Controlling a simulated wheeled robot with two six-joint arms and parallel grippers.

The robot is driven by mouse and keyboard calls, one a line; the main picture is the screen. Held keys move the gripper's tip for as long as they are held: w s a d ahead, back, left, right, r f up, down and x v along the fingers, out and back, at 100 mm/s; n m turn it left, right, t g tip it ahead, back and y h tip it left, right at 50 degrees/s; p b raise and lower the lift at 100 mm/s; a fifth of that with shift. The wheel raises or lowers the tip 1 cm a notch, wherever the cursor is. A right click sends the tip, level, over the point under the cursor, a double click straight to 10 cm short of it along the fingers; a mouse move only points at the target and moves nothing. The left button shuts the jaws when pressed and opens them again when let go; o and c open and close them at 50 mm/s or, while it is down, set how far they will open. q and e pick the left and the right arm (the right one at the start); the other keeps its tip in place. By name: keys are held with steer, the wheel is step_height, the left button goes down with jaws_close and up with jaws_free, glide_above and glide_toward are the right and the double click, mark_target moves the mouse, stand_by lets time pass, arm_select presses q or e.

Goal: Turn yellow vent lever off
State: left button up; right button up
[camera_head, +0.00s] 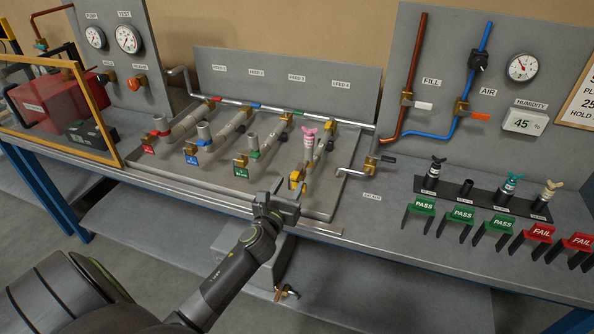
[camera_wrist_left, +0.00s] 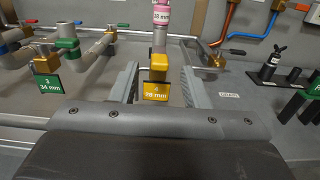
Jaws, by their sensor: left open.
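A yellow vent fitting (camera_head: 297,179) sits at the front end of the fourth feed line. In the left wrist view its yellow block (camera_wrist_left: 158,66) stands upright above a yellow tag (camera_wrist_left: 156,91) reading 28 mm. I cannot tell a separate lever handle or its turned position. My left gripper (camera_head: 285,192) is at the fitting, its jaws open. In the left wrist view, the fingers (camera_wrist_left: 160,80) stand on either side of the yellow block with gaps; no grip shows. My right gripper is not in view.
The green-tagged third line (camera_head: 241,171) is close on the left. An elbow pipe with a valve (camera_head: 370,162) is on the right. Bare bench (camera_head: 365,215) lies beyond the tray's right edge.

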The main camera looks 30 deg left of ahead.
mark_target(297, 172)
arm_select(q)
steer(key=x, duration=0.7)
jaws_close()
